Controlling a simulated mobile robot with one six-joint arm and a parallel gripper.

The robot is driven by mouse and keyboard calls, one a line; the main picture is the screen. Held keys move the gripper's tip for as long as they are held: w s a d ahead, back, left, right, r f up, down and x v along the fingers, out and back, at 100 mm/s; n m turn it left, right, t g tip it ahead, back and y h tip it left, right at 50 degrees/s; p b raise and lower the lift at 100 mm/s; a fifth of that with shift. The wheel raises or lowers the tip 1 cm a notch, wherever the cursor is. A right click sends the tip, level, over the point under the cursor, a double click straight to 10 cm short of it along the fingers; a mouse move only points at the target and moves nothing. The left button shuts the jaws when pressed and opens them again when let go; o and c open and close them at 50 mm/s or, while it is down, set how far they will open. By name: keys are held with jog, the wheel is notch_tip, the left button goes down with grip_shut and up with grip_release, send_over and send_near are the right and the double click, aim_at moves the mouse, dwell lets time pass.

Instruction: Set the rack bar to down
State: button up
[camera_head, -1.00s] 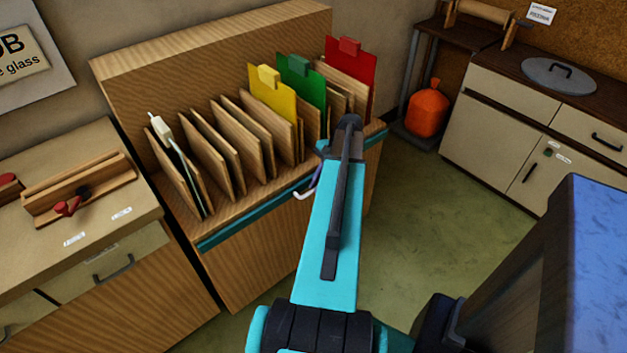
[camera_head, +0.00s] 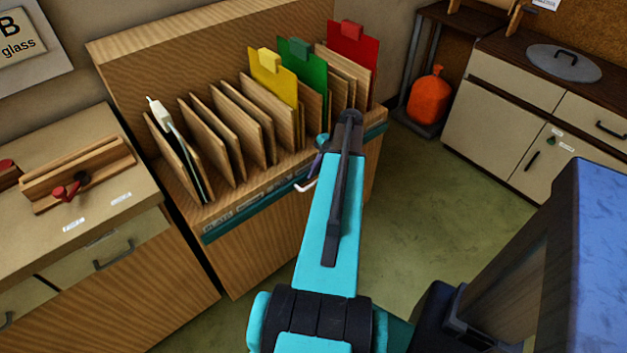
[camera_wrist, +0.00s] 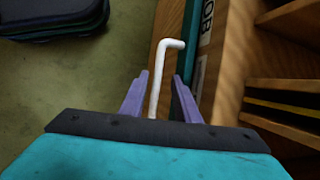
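The rack bar (camera_head: 240,216) is a teal strip along the front of the wooden rack (camera_head: 200,35). A row of printed labels (camera_head: 218,214) shows just above it. A white bent rod (camera_head: 304,187), apparently the bar's handle, sticks out at the front. In the wrist view the rod (camera_wrist: 166,44) bends towards the rack, where the teal bar edge (camera_wrist: 197,58) shows. My gripper (camera_wrist: 160,82) has its purple fingers on either side of the rod, with visible gaps. The rod's lower end is hidden behind my gripper body. In the head view my arm hides most of the gripper.
The rack holds several wooden dividers and yellow (camera_head: 273,80), green (camera_head: 302,78) and red (camera_head: 352,55) tabbed cards. A workbench (camera_head: 80,215) stands on the left, a cabinet (camera_head: 500,120) on the right. An orange bag (camera_head: 428,100) sits behind. Green floor (camera_head: 440,210) is open between.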

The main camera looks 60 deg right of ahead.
jog(key=shift+s, duration=0.1)
jog(key=shift+d+r, duration=0.1)
jog(key=shift+r, duration=0.1)
jog(key=b+v, duration=0.1)
jog(key=v, duration=1.2)
jog(key=shift+r, duration=0.2)
jog(key=shift+s, duration=0.1)
